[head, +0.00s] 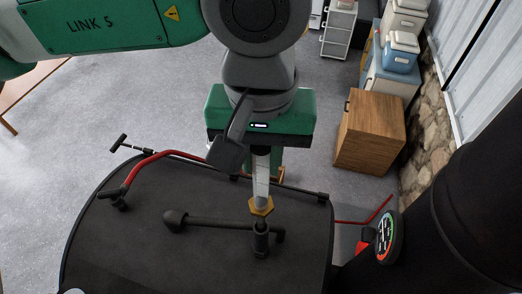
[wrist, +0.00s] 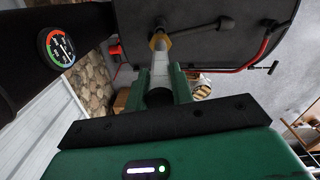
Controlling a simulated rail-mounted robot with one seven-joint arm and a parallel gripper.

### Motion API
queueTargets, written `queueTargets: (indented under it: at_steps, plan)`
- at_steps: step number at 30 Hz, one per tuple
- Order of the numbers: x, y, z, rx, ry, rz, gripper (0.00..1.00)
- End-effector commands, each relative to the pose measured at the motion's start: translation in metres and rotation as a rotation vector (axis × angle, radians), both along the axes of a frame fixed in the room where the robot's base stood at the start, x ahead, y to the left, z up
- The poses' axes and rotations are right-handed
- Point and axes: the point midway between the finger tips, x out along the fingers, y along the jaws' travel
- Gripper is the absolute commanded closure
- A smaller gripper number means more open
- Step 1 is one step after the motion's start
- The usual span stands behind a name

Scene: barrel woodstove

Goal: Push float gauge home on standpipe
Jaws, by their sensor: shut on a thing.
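The float gauge (head: 261,185) is a pale clear tube with a brass hex fitting at its lower end. My gripper (wrist: 160,88) is shut on its upper part, with a green finger on each side in the wrist view. The gauge (wrist: 160,65) points down at the black barrel top, roughly upright. The standpipe (head: 261,240) is a short black pipe right below the brass fitting; its top is hidden by the fitting. The two line up closely in the head view, but I cannot tell how far the fitting is seated. The standpipe (wrist: 160,22) shows just beyond the fitting in the wrist view.
A black rod (head: 215,223) with a knob lies across the black barrel stove (head: 110,250) beside the standpipe. A red bar (head: 160,156) runs along the far edge. A round dial gauge (head: 388,238) and black flue (head: 480,210) stand right. A wooden cabinet (head: 368,135) stands behind.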

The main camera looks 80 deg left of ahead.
Motion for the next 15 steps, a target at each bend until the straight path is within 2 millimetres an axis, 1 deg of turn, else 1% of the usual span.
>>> queueTargets:
  at_steps: [8,15]
  plan:
    - [0.0001,0.0001,0.0003,0.000,0.000,0.001,1.00]
    - [0.0001,0.0001,-0.0043,0.000,0.000,0.001,1.00]
